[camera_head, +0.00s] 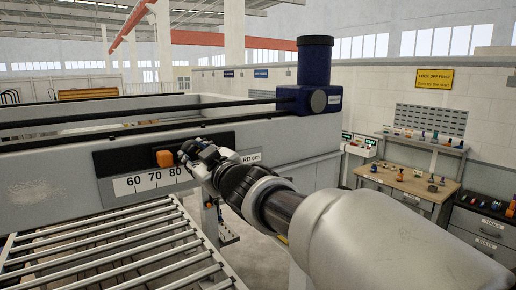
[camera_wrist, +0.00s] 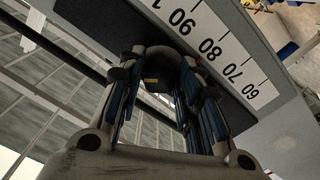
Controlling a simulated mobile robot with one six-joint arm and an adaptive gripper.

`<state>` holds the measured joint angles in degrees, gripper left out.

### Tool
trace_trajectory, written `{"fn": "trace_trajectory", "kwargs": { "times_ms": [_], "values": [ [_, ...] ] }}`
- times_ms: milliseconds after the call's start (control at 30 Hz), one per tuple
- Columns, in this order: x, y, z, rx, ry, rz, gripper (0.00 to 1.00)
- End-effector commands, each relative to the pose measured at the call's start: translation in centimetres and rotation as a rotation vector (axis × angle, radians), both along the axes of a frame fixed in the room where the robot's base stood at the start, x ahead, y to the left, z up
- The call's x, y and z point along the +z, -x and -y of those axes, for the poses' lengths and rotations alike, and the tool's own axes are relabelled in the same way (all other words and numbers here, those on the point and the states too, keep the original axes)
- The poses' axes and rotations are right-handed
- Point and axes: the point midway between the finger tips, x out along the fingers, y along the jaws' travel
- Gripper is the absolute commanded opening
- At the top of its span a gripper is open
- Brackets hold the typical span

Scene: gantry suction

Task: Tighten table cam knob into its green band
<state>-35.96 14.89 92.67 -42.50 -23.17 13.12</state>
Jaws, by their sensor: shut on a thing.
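My gripper (camera_head: 190,151) is at the scale panel on the side of the grey beam. In the wrist view my gripper (camera_wrist: 160,72) has its fingers around a dark round knob (camera_wrist: 158,76), which carries a small yellowish mark. The gripper is shut on this knob. The fingers and arm hide the knob in the head view. The white number scale (camera_head: 148,181) reads 60, 70, 80 on the left; the wrist view shows the scale (camera_wrist: 217,55) upside down, up to 90. I see no green band in either view.
An orange block (camera_head: 165,158) sits on the dark slot just left of my gripper. Metal rollers (camera_head: 110,245) lie below the beam. A blue motor (camera_head: 314,75) stands on top of the beam. A workbench (camera_head: 405,184) with small parts stands at the right.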

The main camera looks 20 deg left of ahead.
Motion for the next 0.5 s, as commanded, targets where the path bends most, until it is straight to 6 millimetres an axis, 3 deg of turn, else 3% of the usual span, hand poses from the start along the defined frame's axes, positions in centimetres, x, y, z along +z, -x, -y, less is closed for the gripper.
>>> {"fn": "trace_trajectory", "kwargs": {
  "times_ms": [267,300,500],
  "values": [
    [0.01,0.0,0.0,0.0,-0.015,-0.017,0.08],
    [0.02,0.01,-0.01,0.0,-0.015,-0.017,0.34],
    [0.01,0.0,0.0,0.0,-0.015,-0.016,0.47]
  ]
}}
